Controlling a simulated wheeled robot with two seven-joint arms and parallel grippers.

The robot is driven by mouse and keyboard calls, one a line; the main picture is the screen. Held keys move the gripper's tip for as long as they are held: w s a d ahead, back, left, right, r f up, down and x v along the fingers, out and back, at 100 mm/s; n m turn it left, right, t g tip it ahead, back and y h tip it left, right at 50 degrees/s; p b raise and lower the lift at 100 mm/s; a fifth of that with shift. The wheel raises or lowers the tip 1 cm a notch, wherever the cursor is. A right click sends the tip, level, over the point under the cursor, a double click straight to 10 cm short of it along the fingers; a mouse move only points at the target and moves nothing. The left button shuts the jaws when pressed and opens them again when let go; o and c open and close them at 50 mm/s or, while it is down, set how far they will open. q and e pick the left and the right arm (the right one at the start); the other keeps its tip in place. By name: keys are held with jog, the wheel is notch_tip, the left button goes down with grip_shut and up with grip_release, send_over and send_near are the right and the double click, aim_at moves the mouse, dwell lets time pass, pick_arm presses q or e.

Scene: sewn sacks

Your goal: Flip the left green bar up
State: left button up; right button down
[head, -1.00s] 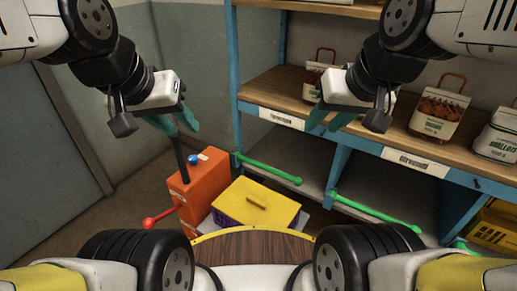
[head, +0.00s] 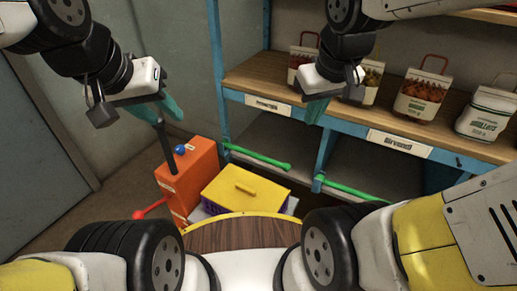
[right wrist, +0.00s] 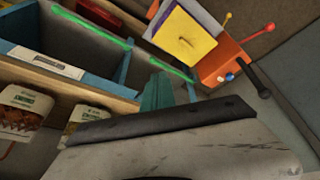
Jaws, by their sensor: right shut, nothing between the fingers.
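The left green bar (head: 258,156) slants across the front of the left lower bay of the shelf, low down, with a round knob at its right end. It also shows in the right wrist view (right wrist: 172,69), just past the teal fingers. My right gripper (head: 315,112) is shut and empty, in front of the shelf's blue edge, above and to the right of the left bar and apart from it in the head view. The fingers also show in the right wrist view (right wrist: 157,93). My left gripper (head: 168,110) looks open and empty, above the orange box.
A second green bar (head: 345,189) fronts the right bay. An orange box (head: 188,178) with a black lever and red handle stands left of a yellow-lidded crate (head: 246,189). Sacks (head: 421,97) stand on the wooden shelf (head: 262,84). A round wooden tabletop (head: 240,234) lies near me.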

aim_at(254, 155)
jog(key=w+d+f+n+h, duration=0.1)
jog(key=w+f+n+h, duration=0.8)
jog(key=w+f+n, duration=0.65)
jog(key=w+a+f+n+t, duration=0.2)
jog(key=a+f+n, duration=0.1)
jog(key=f, duration=0.5)
jog(key=w+a+f+n+t+y, duration=0.1)
jog(key=a+f+n, duration=0.3)
jog(key=f, duration=0.4)
jog(key=w+a+f+n+t+y, duration=0.1)
jog(key=w+a+f+n, duration=0.3)
jog(key=f, duration=0.5)
jog(key=shift+a+t, duration=0.8)
jog(key=shift+a, duration=0.1)
jog(key=x, duration=1)
jog(key=shift+r, duration=0.1)
